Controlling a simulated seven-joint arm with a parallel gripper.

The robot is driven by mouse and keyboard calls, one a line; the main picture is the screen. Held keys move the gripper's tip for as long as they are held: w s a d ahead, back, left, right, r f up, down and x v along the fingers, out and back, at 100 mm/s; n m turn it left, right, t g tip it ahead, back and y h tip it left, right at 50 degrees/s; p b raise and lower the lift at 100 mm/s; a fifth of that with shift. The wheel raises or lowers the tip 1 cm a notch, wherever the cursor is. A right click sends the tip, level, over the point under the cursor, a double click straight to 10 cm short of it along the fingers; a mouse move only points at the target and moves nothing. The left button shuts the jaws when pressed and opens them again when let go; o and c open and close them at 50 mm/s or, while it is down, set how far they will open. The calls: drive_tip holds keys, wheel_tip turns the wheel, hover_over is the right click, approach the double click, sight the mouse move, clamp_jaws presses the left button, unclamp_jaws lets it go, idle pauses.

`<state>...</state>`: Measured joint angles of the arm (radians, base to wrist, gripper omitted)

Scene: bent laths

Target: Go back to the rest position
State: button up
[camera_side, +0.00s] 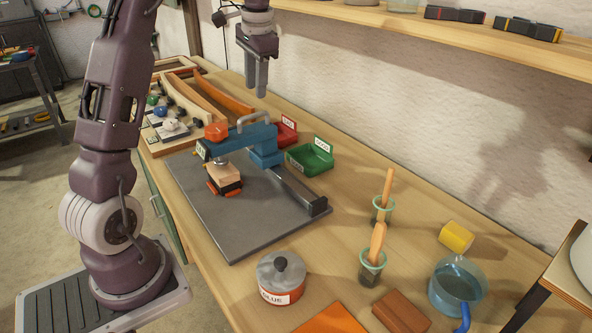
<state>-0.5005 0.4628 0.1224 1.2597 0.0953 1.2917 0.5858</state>
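My gripper (256,88) hangs at the top of the picture, fingers pointing down, in the air above the back part of the workbench. Nothing shows between or below its fingers. The two fingers look close together, and from this angle I cannot tell whether a gap is left. Below and in front of it, a blue press-like fixture (262,140) with a grey handle stands on a dark grey plate (250,232). A small wooden block (224,174) with orange and black parts sits under the fixture's arm. My gripper is apart from all of these.
Bent laths (199,104) lie at the bench's far end. Red (287,131) and green (316,158) bins stand behind the fixture. A shelf (440,37) runs along the wall.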

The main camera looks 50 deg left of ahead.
drive_tip(key=s+d+r+t, duration=0.1)
drive_tip(key=s+d+r, duration=0.2)
drive_tip(key=d, duration=0.3)
drive_tip(key=s+d+r+t, duration=0.1)
drive_tip(key=s+d+r, duration=0.1)
drive_tip(key=d, duration=0.5)
drive_tip(key=s+d+f+t+h, duration=0.1)
drive_tip(key=s+d+f, duration=0.1)
drive_tip(key=s+d, duration=0.5)
drive_tip(key=s+d+f+t+h, duration=0.1)
drive_tip(key=s+d+f+t, duration=0.1)
drive_tip(key=s+d, duration=0.6)
drive_tip(key=s+f, duration=0.1)
drive_tip(key=s, duration=0.2)
drive_tip(key=shift+s+d, duration=0.15)
drive_tip(key=shift+s, duration=0.2)
